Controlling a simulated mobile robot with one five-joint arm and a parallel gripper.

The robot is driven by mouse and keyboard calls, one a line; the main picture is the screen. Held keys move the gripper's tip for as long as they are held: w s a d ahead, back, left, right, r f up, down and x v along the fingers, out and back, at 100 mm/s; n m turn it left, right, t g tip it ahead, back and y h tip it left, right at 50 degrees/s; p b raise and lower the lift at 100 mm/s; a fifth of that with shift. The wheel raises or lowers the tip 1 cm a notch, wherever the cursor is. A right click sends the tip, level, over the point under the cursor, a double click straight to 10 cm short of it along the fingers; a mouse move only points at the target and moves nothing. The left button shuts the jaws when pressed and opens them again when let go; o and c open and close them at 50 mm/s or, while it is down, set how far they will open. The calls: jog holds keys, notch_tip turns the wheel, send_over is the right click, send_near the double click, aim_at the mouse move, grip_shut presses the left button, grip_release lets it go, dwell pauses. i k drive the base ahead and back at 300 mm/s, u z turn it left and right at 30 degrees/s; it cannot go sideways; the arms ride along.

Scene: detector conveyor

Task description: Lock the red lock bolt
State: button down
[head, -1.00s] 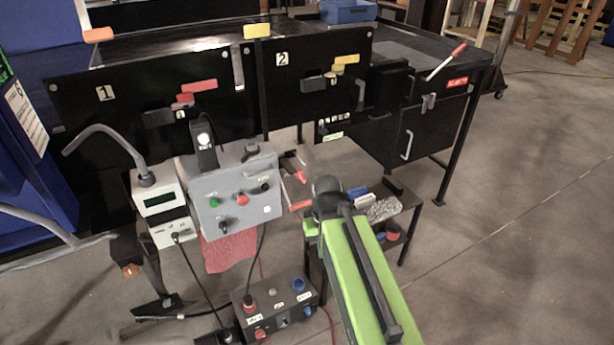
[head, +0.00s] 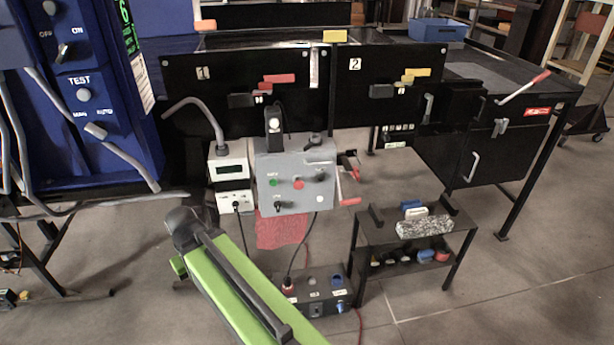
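Panel 1 (head: 190,95) is a black board with a red bar-shaped piece (head: 279,78) near its upper right, which looks like the red lock bolt. A smaller red part and a black block (head: 241,100) sit just below and left of it. From here I cannot tell whether the bolt is locked. My green and black arm reaches up from the bottom in the head view, its dark joint ending low and left of the grey control box. My gripper does not show, so nothing is seen touching the bolt.
Panel 2 (head: 365,110) carries a similar yellow piece (head: 415,73). A grey control box (head: 290,160) and a curved grey tube (head: 190,103) stand before panel 1. A blue cabinet (head: 90,110) is at left, a low black stand (head: 375,236) at right. Open floor lies at right.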

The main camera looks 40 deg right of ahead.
aim_at(355, 174)
jog(key=u, duration=0.55)
jog(key=k, duration=1.1)
jog(key=z, duration=1.05)
jog(key=i, duration=0.6)
jog(key=u, duration=0.2)
